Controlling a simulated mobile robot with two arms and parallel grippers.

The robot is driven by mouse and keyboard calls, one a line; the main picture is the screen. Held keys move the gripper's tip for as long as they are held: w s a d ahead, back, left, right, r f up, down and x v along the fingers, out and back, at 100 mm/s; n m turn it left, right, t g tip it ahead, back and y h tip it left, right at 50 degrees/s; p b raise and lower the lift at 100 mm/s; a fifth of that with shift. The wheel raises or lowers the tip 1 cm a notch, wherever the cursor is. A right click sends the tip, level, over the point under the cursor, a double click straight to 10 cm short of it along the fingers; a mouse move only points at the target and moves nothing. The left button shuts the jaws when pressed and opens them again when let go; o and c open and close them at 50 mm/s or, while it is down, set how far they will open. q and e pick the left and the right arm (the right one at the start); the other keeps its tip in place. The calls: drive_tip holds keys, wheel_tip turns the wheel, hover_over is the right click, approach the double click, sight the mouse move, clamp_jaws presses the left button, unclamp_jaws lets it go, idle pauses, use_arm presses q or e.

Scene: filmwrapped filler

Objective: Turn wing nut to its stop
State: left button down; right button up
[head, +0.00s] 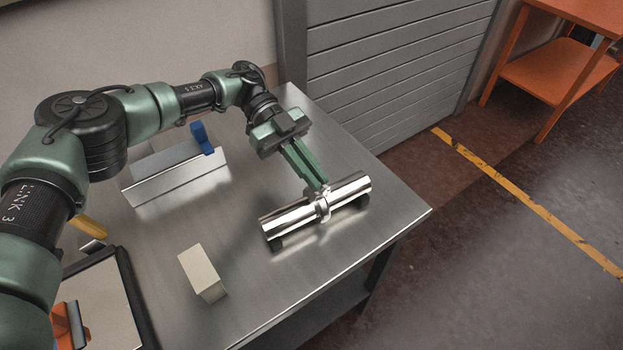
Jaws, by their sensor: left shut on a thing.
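A shiny metal pipe (285,220) lies on dark supports on the steel table, with a clamp collar (322,203) around its middle. My left gripper (318,187) comes down from above at the collar, its green fingers close together at the collar's top. It is shut on a small part there, where the wing nut would sit. The fingers hide that part, so I cannot make out the nut's wings or its angle. My right gripper is not in view.
The steel table (375,240) ends just right of the pipe. A beige block (201,272) stands in front, left of the pipe. A metal angle piece (178,185) and a blue item (202,138) are behind. A black-edged tray (133,290) is at the lower left. An orange shelf (555,75) stands far right.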

use_arm(q)
drive_tip(key=shift+s+f, duration=0.15)
drive_tip(key=shift+f, duration=0.1)
drive_tip(key=c, duration=1.6)
unclamp_jaws()
drive_tip(key=shift+o, duration=0.2)
drive_tip(key=shift+d+r, duration=0.1)
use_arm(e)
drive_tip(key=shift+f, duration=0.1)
